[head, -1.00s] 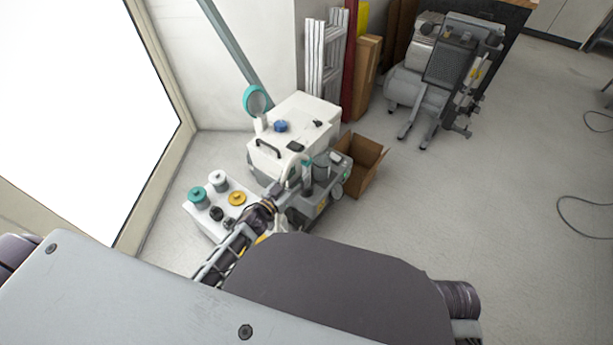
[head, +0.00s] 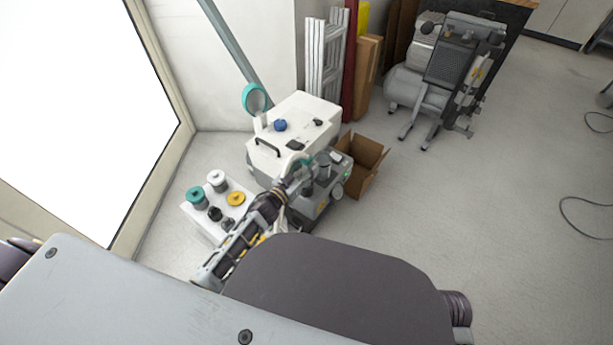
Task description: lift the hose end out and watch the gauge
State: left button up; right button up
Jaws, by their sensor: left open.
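A grey compressor unit (head: 322,196) stands on the floor in front of a white cabinet-like machine (head: 293,135). A pale round dial (head: 337,191), which looks like a gauge, is on its right side; its reading is too small to tell. My left gripper (head: 291,183) is open over the unit's left side, just below this piece in the picture. I cannot tell whether they touch. The gripper and wrist hide part of the unit. My right gripper is not in view.
A white box with coloured knobs (head: 222,204) stands left of my left wrist. An open cardboard box (head: 364,162) is close on the right. A larger compressor (head: 437,75) stands at the back. A cable (head: 578,214) lies on the otherwise clear floor at right.

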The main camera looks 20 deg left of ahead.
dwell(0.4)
pick_arm(q)
grip_shut()
jog(key=shift+r, duration=0.15)
